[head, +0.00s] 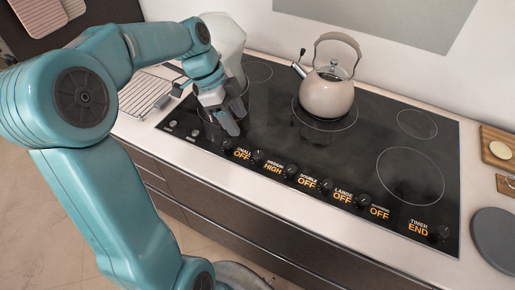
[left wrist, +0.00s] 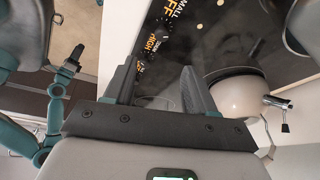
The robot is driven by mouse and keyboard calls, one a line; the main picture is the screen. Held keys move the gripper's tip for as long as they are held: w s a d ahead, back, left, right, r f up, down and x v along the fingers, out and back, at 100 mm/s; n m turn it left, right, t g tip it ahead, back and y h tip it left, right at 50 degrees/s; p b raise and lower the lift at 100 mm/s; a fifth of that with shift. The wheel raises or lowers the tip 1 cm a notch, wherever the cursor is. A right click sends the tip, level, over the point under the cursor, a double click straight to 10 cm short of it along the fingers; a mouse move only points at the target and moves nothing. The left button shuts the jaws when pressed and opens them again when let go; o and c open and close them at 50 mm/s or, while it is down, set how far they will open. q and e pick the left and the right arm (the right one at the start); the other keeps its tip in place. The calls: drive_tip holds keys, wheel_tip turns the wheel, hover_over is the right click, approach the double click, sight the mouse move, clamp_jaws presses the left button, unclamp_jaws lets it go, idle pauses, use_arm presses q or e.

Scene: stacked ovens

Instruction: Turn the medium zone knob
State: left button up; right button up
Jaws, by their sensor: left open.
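My right gripper is not in view.
A beige kettle (head: 328,95) stands on a rear ring; it also shows in the left wrist view (left wrist: 235,98). Other labels read OFF, and the timer (head: 418,226) reads END. A wire rack (head: 145,95) lies at left. A grey round board (head: 495,238) lies at right.

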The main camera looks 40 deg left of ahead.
sight(258, 154)
use_arm(q)
drive_tip(key=p+x, duration=0.1)
drive_tip(key=x, duration=1.2)
drive_tip(key=shift+w+a+f, duration=0.1)
drive_tip(key=shift+w+a, duration=0.05)
clamp_jaws()
